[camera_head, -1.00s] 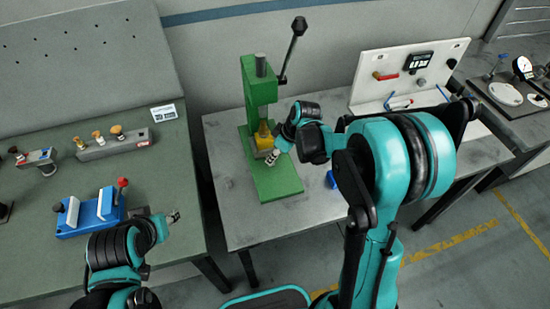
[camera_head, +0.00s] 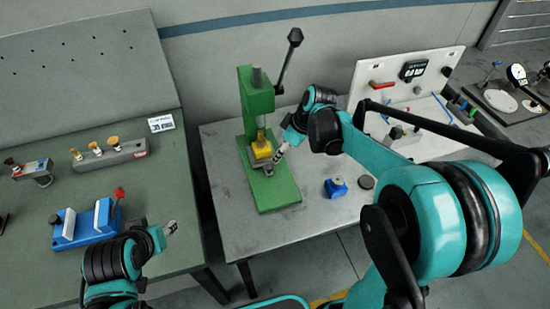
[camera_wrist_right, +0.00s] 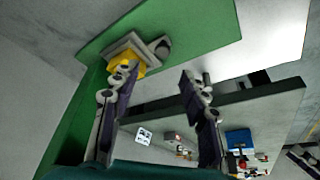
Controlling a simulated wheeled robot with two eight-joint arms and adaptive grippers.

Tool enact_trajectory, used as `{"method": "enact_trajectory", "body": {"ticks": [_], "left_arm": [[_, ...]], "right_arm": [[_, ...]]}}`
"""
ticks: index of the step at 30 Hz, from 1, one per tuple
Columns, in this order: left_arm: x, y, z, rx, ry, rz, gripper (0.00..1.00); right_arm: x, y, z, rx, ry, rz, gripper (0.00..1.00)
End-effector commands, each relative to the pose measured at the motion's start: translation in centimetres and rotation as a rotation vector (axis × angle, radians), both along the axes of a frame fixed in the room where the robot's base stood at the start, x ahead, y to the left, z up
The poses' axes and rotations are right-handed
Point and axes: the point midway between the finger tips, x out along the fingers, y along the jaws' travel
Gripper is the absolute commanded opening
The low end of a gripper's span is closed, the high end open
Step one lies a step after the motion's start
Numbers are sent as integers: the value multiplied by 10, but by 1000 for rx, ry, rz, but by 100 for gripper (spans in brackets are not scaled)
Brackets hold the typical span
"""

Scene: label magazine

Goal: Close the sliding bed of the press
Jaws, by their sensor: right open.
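The green press (camera_head: 258,100) stands on the grey table with its long black-knobbed lever (camera_head: 290,55) raised. Its yellow block (camera_head: 262,146) sits at the column's foot over the green base (camera_head: 275,190), and a small grey piece (camera_head: 263,164) shows just in front of it. My right gripper (camera_head: 277,158) is at the right front side of the yellow block. In the right wrist view the right gripper (camera_wrist_right: 160,82) has its fingers spread apart, with the yellow block (camera_wrist_right: 124,58) beyond the left finger; contact is unclear. My left gripper (camera_head: 171,227) is over the left bench, its fingers too small to judge.
A blue block (camera_head: 336,187) and a dark round disc (camera_head: 367,182) lie on the table right of the press. A white panel (camera_head: 440,75) stands behind. The left bench holds a blue vise (camera_head: 85,225) and a rack (camera_head: 110,153) of stamps.

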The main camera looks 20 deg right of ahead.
Motion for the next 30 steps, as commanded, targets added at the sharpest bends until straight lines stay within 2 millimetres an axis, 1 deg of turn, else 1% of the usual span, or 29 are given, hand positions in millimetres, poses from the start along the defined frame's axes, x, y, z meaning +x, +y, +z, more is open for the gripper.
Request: {"method": "enact_trajectory", "body": {"ticks": [1,3,7,23,26,29,30], "left_arm": [[0,0,0,0,0,0,42],[0,0,0,0,0,0,42],[0,0,0,0,0,0,42],[0,0,0,0,0,0,42],[0,0,0,0,0,0,42],[0,0,-1,0,0,0,42],[0,0,-1,0,0,0,42]], "right_arm": [[-2,-2,7,0,0,-1,44],[-4,-5,15,0,0,-1,44],[-6,-7,22,0,0,0,44],[-7,-7,24,0,0,-2,44],[-14,-5,27,-5,-4,-31,44],[-33,-1,34,-14,-10,-113,44],[-44,1,38,-19,-14,-160,44]]}}
